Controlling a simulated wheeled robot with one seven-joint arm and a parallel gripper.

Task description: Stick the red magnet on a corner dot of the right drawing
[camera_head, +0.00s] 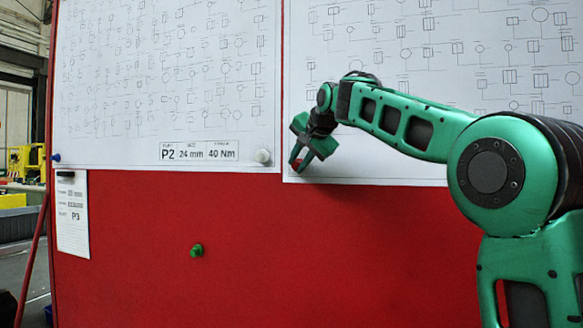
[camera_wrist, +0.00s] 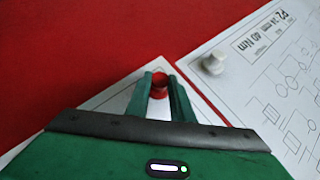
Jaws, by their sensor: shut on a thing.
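The red magnet (camera_head: 297,165) is between the fingertips of my gripper (camera_head: 302,156), at the lower left corner of the right drawing (camera_head: 400,172). In the wrist view my gripper (camera_wrist: 161,86) is shut on the red magnet (camera_wrist: 159,78), which lies over the white corner area of the right drawing (camera_wrist: 117,97). I cannot tell whether the magnet touches the sheet. My gripper and the magnet cover this corner area, and no corner dot can be made out.
The left drawing (camera_head: 165,80) hangs beside it with a white magnet (camera_head: 262,156) at its lower right corner and a blue magnet (camera_head: 56,158) at its lower left. A green magnet (camera_head: 196,251) sits on the bare red board (camera_head: 330,260). A small P3 note (camera_head: 73,225) hangs at left.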

